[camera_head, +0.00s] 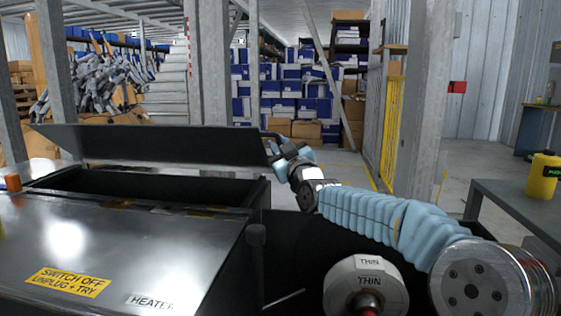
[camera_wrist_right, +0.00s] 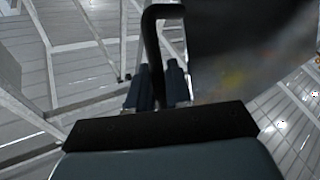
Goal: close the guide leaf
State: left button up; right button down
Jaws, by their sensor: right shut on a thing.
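The guide leaf (camera_head: 165,146) is a long dark panel standing raised and tilted at the back of the dark open trough on a metal machine. It also shows in the right wrist view as a dark, blurred surface (camera_wrist_right: 245,45) at the upper right. A bent black handle (camera_wrist_right: 151,45) is at the leaf's right end. My right gripper (camera_head: 278,147) is at that end, and in the wrist view its two fingers (camera_wrist_right: 161,85) are shut on the handle's bar, one on either side. My left gripper is not in view.
The machine's metal cover (camera_head: 110,245) carries a yellow switch-off label and a heater label. A round knob marked THIN (camera_head: 366,287) is in front of my right arm. A grey table (camera_head: 510,205) with a yellow container (camera_head: 543,176) stands right. A post (camera_head: 415,100) rises behind my arm.

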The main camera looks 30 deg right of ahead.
jog(key=shift+s+a+f+n+t+y, duration=0.15)
jog(key=shift+s+a+f+n+t, duration=0.2)
jog(key=shift+f, duration=0.25)
jog(key=shift+s+a+f+n+t+y, duration=0.2)
jog(key=shift+s+f+n+t, duration=0.15)
jog(key=shift+f+t, duration=0.15)
jog(key=c, duration=1.4)
grip_release()
jog(key=v, duration=1.3)
jog(key=shift+s, duration=0.4)
jog(key=shift+f, duration=0.15)
